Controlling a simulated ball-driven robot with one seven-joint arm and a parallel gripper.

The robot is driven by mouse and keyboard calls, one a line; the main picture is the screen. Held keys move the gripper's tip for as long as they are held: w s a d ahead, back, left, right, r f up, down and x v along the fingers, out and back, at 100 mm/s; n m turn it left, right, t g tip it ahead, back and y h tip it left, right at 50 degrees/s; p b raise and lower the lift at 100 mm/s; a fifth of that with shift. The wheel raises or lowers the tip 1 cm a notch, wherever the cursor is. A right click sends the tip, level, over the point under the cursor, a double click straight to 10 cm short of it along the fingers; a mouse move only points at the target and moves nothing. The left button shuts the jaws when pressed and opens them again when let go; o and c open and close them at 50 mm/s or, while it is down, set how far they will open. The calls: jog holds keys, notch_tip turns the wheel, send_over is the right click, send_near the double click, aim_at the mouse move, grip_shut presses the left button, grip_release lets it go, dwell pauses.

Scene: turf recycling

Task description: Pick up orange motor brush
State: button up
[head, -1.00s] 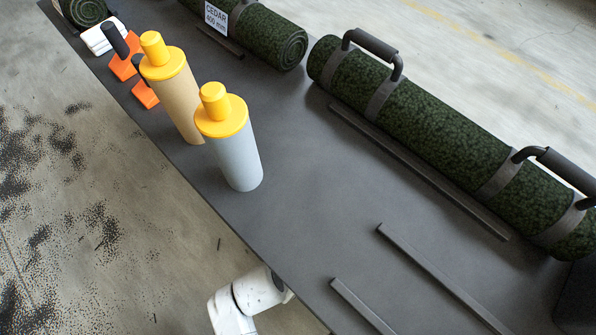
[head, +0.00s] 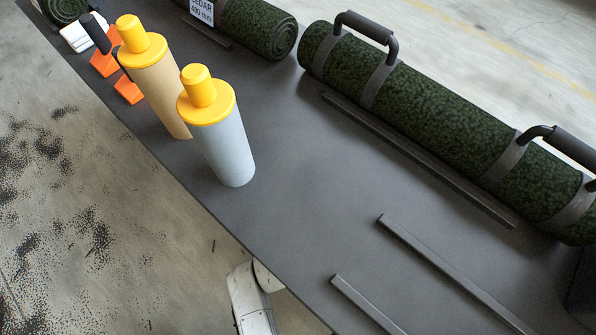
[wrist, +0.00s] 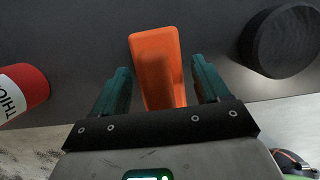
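In the wrist view, an orange tapered block (wrist: 157,65), which looks like the orange motor brush, lies on a dark surface between my fingers. My gripper (wrist: 160,75) is open, with one teal finger on each side of the block and the block reaching past the fingertips. I cannot tell whether either finger touches it. Its near end is close to the gripper's dark crossbar. My gripper is out of the head view.
In the wrist view, a red labelled cylinder (wrist: 30,85) is at left and a black round thing (wrist: 281,42) at right. In the head view, tan (head: 160,95) and grey (head: 224,150) yellow-topped cylinders stand on the dark table (head: 290,200). Green turf rolls (head: 430,120) lie along its far side.

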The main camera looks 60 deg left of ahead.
jog(key=c, duration=1)
jog(key=shift+r+p, duration=0.7)
jog(key=shift+r, duration=0.2)
notch_tip(320, 180, up, 2)
jog(key=shift+r+p, duration=0.2)
jog(key=shift+p, duration=0.65)
jog(key=s+d+p, duration=0.1)
jog(key=s, duration=0.4)
jog(key=s+d+p, duration=0.1)
jog(key=s+p, duration=0.1)
jog(key=s, duration=0.4)
jog(key=s+d+p, duration=0.1)
jog(key=s+d, duration=0.1)
jog(key=s, duration=0.4)
jog(key=shift+s+d+f+p, duration=0.1)
jog(key=shift+s+f+p, duration=0.15)
jog(key=shift+f+p, duration=0.15)
